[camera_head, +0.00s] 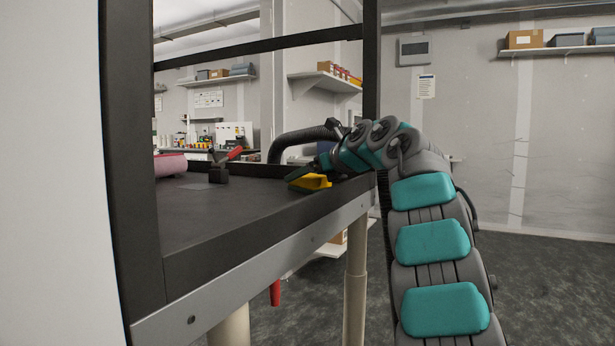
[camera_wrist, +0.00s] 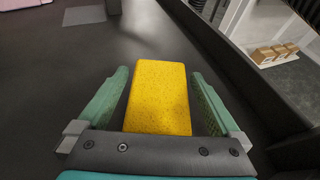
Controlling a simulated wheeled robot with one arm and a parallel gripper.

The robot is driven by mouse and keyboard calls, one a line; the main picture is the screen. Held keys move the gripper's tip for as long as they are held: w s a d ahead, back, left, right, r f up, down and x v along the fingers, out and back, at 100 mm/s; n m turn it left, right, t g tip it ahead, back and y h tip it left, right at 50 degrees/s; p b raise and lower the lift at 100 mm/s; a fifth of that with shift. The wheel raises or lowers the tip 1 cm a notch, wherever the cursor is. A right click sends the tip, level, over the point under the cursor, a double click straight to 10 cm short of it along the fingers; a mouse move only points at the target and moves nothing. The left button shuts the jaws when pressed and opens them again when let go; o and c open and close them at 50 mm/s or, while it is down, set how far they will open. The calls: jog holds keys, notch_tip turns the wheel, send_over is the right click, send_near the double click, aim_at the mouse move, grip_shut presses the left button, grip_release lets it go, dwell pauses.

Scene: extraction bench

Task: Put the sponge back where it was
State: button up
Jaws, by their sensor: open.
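The yellow sponge (camera_wrist: 160,95) lies on the dark bench top in the wrist view, between the two green fingers of my gripper (camera_wrist: 160,98). The fingers are open, with a gap visible on each side of the sponge. In the head view the sponge (camera_head: 314,182) shows near the bench's right edge, with a green finger of my gripper (camera_head: 301,174) beside it. My arm reaches in from the right and hides part of that area. The near end of the sponge is hidden behind the gripper body in the wrist view.
The dark bench (camera_head: 230,215) has a frame post at its front left and another at the right. A pink object (camera_head: 170,165) and a small black block with a red part (camera_head: 219,172) stand farther back. A grey patch (camera_wrist: 84,15) marks the bench. The middle is clear.

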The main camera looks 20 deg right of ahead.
jog(key=b+v, duration=0.1)
jog(key=v, duration=1.1)
jog(key=shift+r+b, duration=0.1)
jog(key=shift+b, duration=0.2)
